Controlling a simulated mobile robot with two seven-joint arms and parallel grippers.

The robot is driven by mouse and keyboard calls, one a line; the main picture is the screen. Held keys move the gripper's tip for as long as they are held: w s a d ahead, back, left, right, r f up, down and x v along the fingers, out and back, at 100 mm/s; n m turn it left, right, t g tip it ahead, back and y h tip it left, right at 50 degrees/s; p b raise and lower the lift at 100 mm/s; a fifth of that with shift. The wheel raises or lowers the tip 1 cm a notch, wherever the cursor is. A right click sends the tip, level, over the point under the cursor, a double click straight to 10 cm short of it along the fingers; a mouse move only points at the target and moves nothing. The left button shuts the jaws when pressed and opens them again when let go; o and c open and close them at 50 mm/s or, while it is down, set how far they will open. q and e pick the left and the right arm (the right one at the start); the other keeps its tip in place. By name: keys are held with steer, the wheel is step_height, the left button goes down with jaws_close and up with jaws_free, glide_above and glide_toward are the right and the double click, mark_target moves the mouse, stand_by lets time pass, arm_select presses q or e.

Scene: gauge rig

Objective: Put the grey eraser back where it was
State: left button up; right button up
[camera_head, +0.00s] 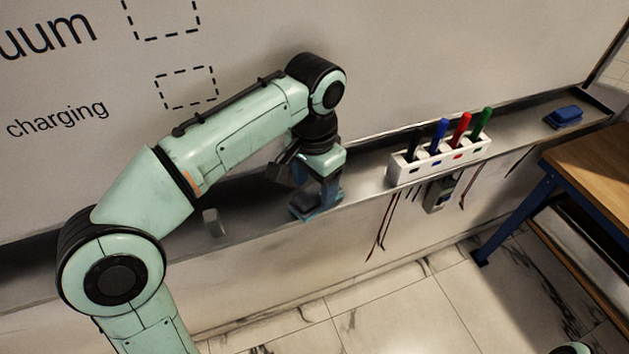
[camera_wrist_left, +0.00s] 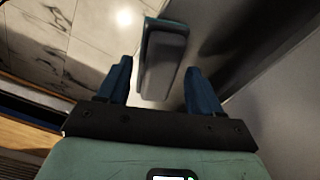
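The grey eraser (camera_wrist_left: 163,62), with a teal edge, lies between the two blue fingers of my left gripper (camera_wrist_left: 160,72) in the left wrist view. A gap shows between it and the left-hand finger; whether the right-hand finger touches it I cannot tell. In the head view my left gripper (camera_head: 318,200) points down at the ledge (camera_head: 365,185) under the whiteboard, with the eraser (camera_head: 303,204) partly hidden at its fingertips. Whether the eraser rests on the ledge or is just above it is unclear. My right gripper is out of view.
A white holder (camera_head: 440,160) with black, blue, red and green markers stands on the ledge to the right. A blue eraser (camera_head: 564,117) lies farther right. A small grey block (camera_head: 213,222) sits left of my gripper. Dashed outlines (camera_head: 187,88) mark the whiteboard. A wooden table (camera_head: 600,150) is at right.

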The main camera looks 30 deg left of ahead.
mark_target(314, 190)
arm_select(q)
step_height(314, 190, up, 12)
steer(key=p, duration=0.4)
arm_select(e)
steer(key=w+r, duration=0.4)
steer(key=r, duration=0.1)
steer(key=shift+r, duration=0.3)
arm_select(q)
steer(key=shift+r, duration=0.1)
